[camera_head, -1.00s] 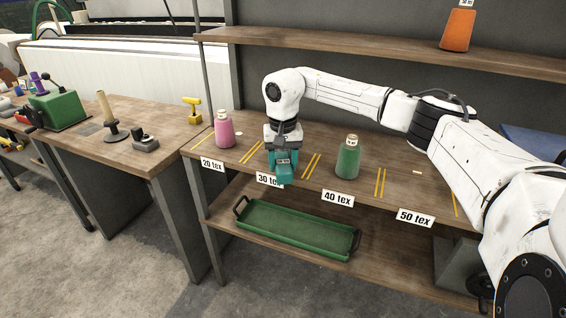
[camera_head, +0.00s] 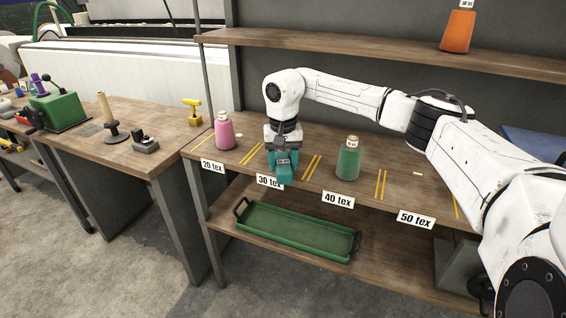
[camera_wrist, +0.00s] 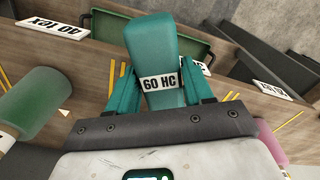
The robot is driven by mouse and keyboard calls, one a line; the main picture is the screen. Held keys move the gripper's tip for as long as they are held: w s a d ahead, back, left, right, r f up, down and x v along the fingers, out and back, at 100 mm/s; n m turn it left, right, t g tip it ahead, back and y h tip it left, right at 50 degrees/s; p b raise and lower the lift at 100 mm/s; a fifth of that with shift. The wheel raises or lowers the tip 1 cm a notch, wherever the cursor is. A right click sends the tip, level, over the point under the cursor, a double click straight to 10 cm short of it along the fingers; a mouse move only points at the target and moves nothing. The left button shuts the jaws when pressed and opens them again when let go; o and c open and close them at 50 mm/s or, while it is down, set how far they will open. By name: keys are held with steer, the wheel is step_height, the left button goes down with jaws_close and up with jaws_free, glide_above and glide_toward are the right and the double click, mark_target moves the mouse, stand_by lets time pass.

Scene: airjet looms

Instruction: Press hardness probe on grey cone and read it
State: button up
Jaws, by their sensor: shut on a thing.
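My gripper (camera_head: 283,168) is over the 30 tex place on the middle shelf, close to its front edge. It is shut on a teal block-shaped tool, which I take for the hardness probe (camera_wrist: 152,45). The probe sits between the teal fingers in the wrist view and carries a white "60 HC" plate (camera_wrist: 160,82). I see no grey cone; the gripper and wrist cover part of the 30 tex place. Contact below the probe cannot be told.
A pink cone (camera_head: 224,133) stands left of the gripper and a green cone (camera_head: 348,160) right. An orange cone (camera_head: 457,31) is on the upper shelf. A green tray (camera_head: 297,237) lies on the lower shelf. The left table (camera_head: 165,125) holds several tools. The 50 tex place looks free.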

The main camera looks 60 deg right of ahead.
mark_target(285, 174)
steer(key=shift+w+d, duration=0.35)
steer(key=shift+d, duration=0.15)
stand_by(1.2)
stand_by(0.7)
steer(key=shift+s+a+p, duration=0.2)
steer(key=shift+s+a, duration=0.45)
steer(key=shift+a, duration=0.35)
steer(key=shift+s+a+p, duration=0.15)
steer(key=shift+s+a, duration=0.45)
steer(key=shift+a, duration=0.35)
steer(key=shift+s+a+p, duration=0.2)
steer(key=shift+s+a, duration=0.45)
steer(key=shift+a, duration=0.35)
steer(key=w+a+f+n, duration=0.4)
steer(key=a+f, duration=0.2)
steer(key=a, duration=0.6)
steer(key=w+a+f+n, duration=0.4)
steer(key=w+a+f, duration=0.15)
steer(key=a, duration=0.55)
steer(key=s+a+f+n, duration=0.25)
steer(key=a+f, duration=0.45)
steer(key=a, duration=0.5)
steer(key=s+f+n, duration=0.1)
steer(key=s+f, duration=0.3)
steer(key=f, duration=0.1)
steer(key=shift+a+f, duration=0.15)
steer(key=shift+a, duration=0.05)
